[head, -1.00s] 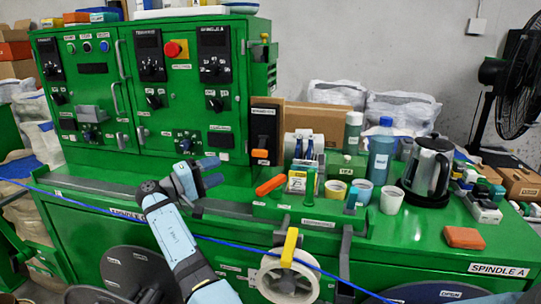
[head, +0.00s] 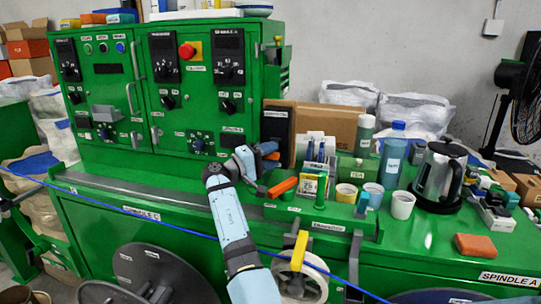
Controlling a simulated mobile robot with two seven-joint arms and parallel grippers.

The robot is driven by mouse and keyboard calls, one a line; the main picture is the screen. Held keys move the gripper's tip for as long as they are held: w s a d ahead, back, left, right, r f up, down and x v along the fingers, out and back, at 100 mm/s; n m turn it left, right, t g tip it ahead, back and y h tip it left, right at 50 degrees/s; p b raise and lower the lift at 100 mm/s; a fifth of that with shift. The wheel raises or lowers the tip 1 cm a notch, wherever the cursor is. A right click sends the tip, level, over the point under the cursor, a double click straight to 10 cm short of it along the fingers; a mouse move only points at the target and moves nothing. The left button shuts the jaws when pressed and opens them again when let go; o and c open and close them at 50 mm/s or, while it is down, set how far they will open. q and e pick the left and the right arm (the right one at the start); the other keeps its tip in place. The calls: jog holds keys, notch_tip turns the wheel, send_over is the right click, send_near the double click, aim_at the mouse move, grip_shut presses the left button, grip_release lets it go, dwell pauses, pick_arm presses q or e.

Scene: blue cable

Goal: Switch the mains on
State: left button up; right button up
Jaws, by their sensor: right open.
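A black switch panel (head: 278,124) is fixed at the right end of the green cabinet (head: 150,85). Its label is too small to read. The gripper's jaws are open and point right, at the lower part of the panel. I cannot tell whether they touch or surround the handle. My left gripper is not in view.
An orange bar-shaped piece (head: 283,187) lies just below my right gripper. Cups, bottles and a kettle (head: 440,175) crowd the bench to the right.

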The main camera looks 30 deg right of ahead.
aim_at(270, 155)
jog(key=shift+s, duration=0.1)
jog(key=c, duration=0.8)
